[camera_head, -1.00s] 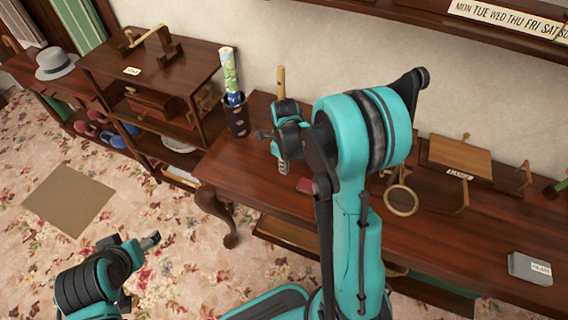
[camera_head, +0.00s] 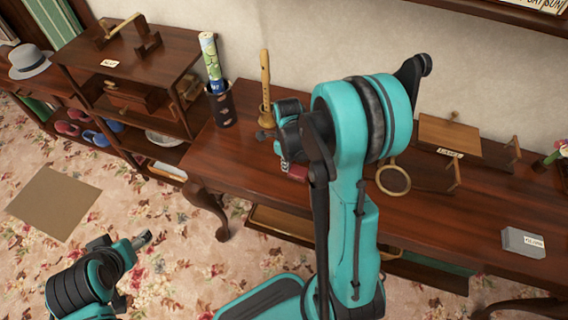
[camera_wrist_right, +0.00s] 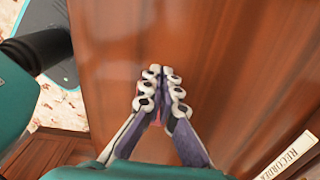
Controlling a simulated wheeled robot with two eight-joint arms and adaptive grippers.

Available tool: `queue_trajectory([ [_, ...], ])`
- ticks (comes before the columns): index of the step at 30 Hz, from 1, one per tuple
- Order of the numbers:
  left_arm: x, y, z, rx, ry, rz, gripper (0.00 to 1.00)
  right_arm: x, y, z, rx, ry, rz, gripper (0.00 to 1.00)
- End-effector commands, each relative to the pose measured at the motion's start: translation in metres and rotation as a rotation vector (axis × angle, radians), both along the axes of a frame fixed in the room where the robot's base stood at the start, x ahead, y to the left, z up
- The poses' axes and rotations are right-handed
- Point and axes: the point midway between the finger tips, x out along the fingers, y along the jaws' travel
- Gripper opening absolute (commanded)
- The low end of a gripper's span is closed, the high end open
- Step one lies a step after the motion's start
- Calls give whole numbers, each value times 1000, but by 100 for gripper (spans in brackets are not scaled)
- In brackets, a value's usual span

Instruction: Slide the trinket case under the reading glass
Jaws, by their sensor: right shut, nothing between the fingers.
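A small dark red box (camera_head: 297,172), which I take to be the trinket case, lies on the long wooden table, partly hidden by my right arm. The reading glass, with a round wooden rim (camera_head: 394,192), is to its right, partly hidden by that arm. My right gripper (camera_head: 285,166) is low over the table, just left of the red box; I cannot tell if they touch. In the wrist view its fingertips (camera_wrist_right: 163,88) are together, with a little red showing behind them. My left gripper (camera_head: 143,239) is over the floor, away from the table; its jaws are too small to read.
A wooden recorder (camera_head: 265,80) stands near the wall behind my right gripper, beside a dark holder with a rolled paper (camera_head: 212,65). A wooden stand (camera_head: 449,138) is behind the reading glass. A grey labelled box (camera_head: 522,242) lies front right. The tabletop between is mostly clear.

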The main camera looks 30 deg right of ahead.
Motion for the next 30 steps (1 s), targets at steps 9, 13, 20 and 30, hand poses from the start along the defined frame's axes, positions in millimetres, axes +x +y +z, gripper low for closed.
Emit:
queue_trajectory([
  [9, 0, 0, -3, 0, 0, 0, 66, -73, -54, 0, -1, 1, -10, 0],
  [13, 0, 0, -5, 0, 0, 0, 66, -105, -76, 0, 0, 0, -10, 0],
  [20, 0, 0, -6, 0, 0, 0, 66, -145, -106, 0, 0, 0, -6, 0],
  [30, 0, 0, -6, 0, 0, 0, 66, -153, -111, 0, 0, 0, 0, 0],
])
